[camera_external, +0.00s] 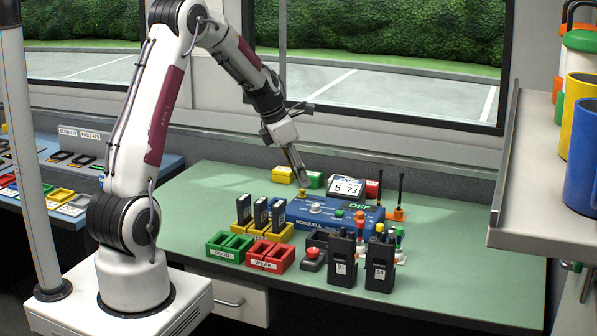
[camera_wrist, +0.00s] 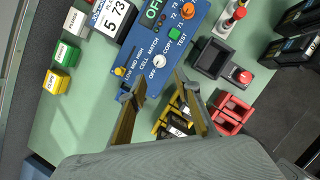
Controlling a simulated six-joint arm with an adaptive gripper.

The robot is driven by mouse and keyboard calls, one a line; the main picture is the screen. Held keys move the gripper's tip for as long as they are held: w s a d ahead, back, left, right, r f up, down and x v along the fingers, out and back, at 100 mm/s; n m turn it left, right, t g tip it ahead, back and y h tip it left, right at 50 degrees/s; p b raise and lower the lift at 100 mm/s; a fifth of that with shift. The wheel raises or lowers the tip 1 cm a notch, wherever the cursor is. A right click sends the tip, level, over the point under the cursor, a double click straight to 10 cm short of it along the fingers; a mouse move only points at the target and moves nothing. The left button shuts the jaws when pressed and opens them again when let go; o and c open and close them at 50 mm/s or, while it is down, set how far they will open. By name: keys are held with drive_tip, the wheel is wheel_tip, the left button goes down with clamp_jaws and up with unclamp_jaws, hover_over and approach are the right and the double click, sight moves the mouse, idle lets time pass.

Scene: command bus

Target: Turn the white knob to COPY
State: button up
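The white knob (camera_wrist: 162,76) sits on the blue box (camera_wrist: 183,50), beside printed words including OFF, MATCH and COPY. Its pointing direction is too small to tell. In the external view the white knob (camera_external: 315,209) is on top of the blue box (camera_external: 345,219). My gripper (camera_external: 303,181) is above the left rear part of the box, apart from the knob. In the wrist view the fingers of my gripper (camera_wrist: 160,82) are spread, with nothing between them, and the knob appears beyond the gap between the tips.
A yellow knob (camera_wrist: 120,71) and a green TEST button (camera_wrist: 174,33) are on the same box. A yellow rack with dark radios or batteries (camera_external: 262,229), green bins (camera_external: 229,246), red bins (camera_external: 270,256) and a red button (camera_external: 312,254) stand in front. Upright radios (camera_external: 342,260) stand front right.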

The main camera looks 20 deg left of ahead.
sight(315, 205)
drive_tip(key=shift+w+d+f+n, duration=0.2)
drive_tip(key=shift+w+f+n, duration=0.2)
drive_tip(key=shift+f, duration=0.15)
drive_tip(key=shift+f, duration=0.1)
drive_tip(key=shift+x, duration=3.8)
drive_tip(key=shift+s, duration=0.1)
clamp_jaws()
